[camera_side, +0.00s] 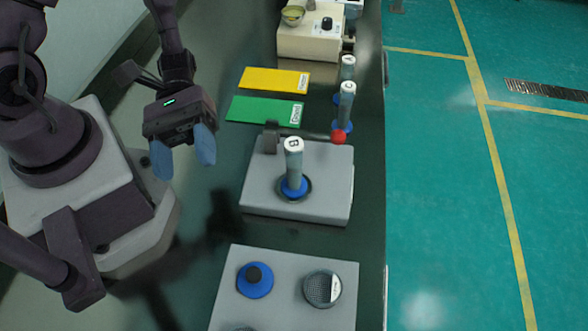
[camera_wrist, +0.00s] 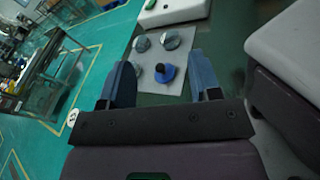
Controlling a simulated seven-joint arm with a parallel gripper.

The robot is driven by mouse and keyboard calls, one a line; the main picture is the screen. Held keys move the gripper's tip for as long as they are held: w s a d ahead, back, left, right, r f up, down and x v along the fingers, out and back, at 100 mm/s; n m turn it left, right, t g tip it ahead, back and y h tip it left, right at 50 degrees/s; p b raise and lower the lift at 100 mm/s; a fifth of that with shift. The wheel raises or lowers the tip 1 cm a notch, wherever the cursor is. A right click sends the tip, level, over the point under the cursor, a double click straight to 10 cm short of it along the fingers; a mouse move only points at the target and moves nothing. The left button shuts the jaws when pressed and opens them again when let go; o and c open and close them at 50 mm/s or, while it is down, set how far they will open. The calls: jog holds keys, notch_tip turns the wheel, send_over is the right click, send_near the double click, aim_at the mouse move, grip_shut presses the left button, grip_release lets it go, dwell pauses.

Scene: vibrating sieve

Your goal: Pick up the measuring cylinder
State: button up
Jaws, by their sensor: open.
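A measuring cylinder (camera_side: 294,165) with a blue base and a white top marked B stands upright on a white device (camera_side: 325,200) in the side view. Two similar cylinders, a nearer one (camera_side: 346,104) and a farther one (camera_side: 347,72), stand behind it near the table's right edge. My gripper (camera_side: 185,165) is open and empty, with blue fingers, raised to the left of the device and apart from every cylinder. In the wrist view its fingers (camera_wrist: 160,62) frame a grey plate. A round white top (camera_wrist: 72,117) with a dark mark shows left of them.
A grey plate (camera_side: 285,258) at the front holds a blue-based piece (camera_side: 255,280) and a round mesh sieve (camera_side: 322,289). The device has a bar with a red knob (camera_side: 338,137). Green (camera_side: 264,110) and yellow (camera_side: 274,78) mats lie behind. A scale (camera_side: 310,42) stands at the back.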

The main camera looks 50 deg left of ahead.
aim_at(306, 184)
jog(key=w+d+f+n+t+y, duration=0.1)
jog(key=w+f+n+t, duration=0.1)
jog(key=n+t, duration=0.4)
jog(key=w+f+n+t+y, duration=0.1)
jog(key=w+f+n+t, duration=0.2)
jog(key=n+t, duration=0.3)
jog(key=w+d+f+n+t+y, duration=0.1)
jog(key=w+f+n+t+y, duration=0.1)
jog(key=w+n+t, duration=0.2)
jog(key=shift+w+d+f+n+t, duration=0.15)
jog(key=shift+n+t, duration=0.3)
jog(key=shift+t, duration=0.3)
jog(key=shift+w+d+n+t, duration=0.1)
jog(key=shift+n+t, duration=0.4)
jog(key=shift+t, duration=0.3)
jog(key=shift+w+d+f+n+t, duration=0.15)
jog(key=shift+n+t, duration=0.3)
jog(key=shift+t, duration=0.3)
jog(key=shift+w+a, duration=0.1)
jog(key=shift+w, duration=0.05)
jog(key=shift+w+d+m, duration=0.2)
jog(key=shift+w+m, duration=0.05)
jog(key=shift+m, duration=0.05)
jog(key=x, duration=0.6)
jog(key=shift+w+d+r, duration=0.1)
jog(key=shift+w+d, duration=0.15)
jog(key=shift+w, duration=0.1)
grip_shut()
